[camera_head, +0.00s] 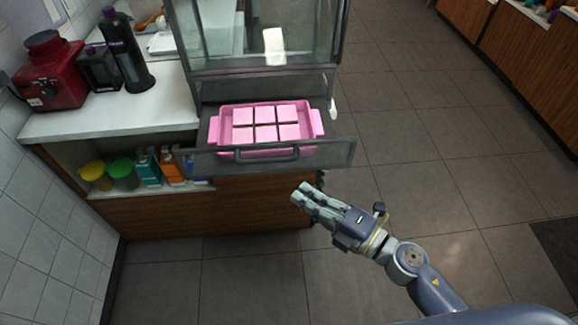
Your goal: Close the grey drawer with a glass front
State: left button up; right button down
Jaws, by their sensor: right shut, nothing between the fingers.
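The grey drawer (333,154) with a glass front is pulled out below the glass display case. A dark bar handle (262,154) runs across the middle of its front. A pink tray (226,116) with several square pale pink pieces sits in the drawer. My right gripper (298,195) is shut and empty, in front of and below the drawer's right half, apart from the drawer front as far as I can see. My left gripper is not in view.
The glass display case (262,40) stands above the drawer. A white counter (110,122) at left holds a red machine (50,72) and a dark bottle (124,48). An open shelf below holds yellow and green containers. The tiled floor at right is clear.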

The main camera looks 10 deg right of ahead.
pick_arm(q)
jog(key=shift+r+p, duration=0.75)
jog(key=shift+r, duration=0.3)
pick_arm(e)
jog(key=w+a, duration=0.3)
jog(key=w, duration=0.4)
jog(key=shift+w, duration=0.15)
